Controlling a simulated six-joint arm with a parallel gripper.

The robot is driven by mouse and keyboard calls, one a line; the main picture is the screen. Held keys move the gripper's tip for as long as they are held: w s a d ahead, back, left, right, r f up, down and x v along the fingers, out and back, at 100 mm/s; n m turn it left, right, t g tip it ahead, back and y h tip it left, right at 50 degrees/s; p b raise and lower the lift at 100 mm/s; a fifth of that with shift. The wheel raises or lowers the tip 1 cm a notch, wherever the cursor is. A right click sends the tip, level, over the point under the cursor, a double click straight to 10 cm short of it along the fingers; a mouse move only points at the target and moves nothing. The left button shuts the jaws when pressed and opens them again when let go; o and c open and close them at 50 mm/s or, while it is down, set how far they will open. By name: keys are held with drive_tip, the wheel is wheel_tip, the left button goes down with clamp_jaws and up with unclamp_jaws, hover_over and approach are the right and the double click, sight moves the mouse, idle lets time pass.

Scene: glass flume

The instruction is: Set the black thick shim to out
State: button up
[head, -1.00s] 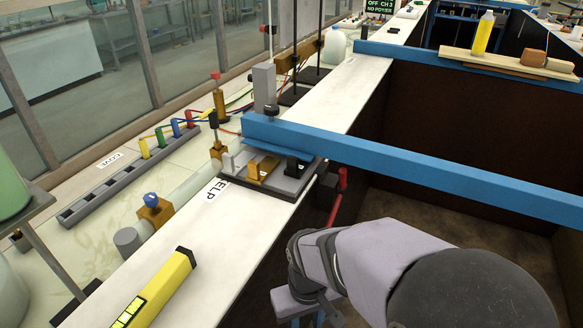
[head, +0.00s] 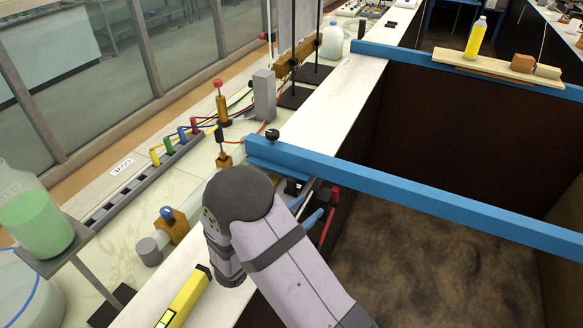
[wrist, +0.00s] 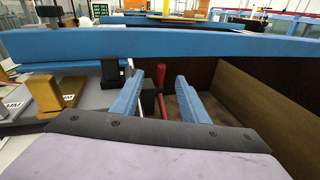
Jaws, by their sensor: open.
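The black thick shim (wrist: 111,86) stands upright in a grey holder, just left of my gripper in the wrist view. A gold shim (wrist: 46,94) stands further left in the same holder. My gripper (wrist: 171,76) is open and empty, its two blue fingers apart. The black shim is outside the fingers, beside the left one. In the head view my arm hides most of the holder and the gripper; one blue finger shows beside the flume wall.
A blue beam (head: 400,182) crosses the flume close beyond the gripper. A red handle (head: 332,207) hangs at the inner wall and appears between the fingers in the wrist view. A yellow level (head: 183,300) lies on the white ledge. The flume interior is open on the right.

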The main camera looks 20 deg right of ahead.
sight(290, 184)
drive_tip(key=w+a+n+t, duration=0.1)
drive_tip(key=w+a+r+n+t+y, duration=0.1)
drive_tip(key=w+a+t, duration=0.1)
drive_tip(key=w+a+n+t+p, duration=0.1)
drive_tip(key=a+n, duration=0.1)
drive_tip(key=shift+w+a+r+y, duration=0.2)
drive_tip(key=shift+w+a+y, duration=0.05)
drive_tip(key=shift+y, duration=0.05)
drive_tip(key=p+x, duration=0.3)
drive_tip(key=x, duration=0.3)
drive_tip(key=shift+s+r, duration=0.1)
drive_tip(key=shift+r, duration=0.05)
drive_tip(key=shift+w+d, duration=0.5)
drive_tip(key=shift+w, duration=0.05)
drive_tip(key=shift+a, duration=0.1)
clamp_jaws()
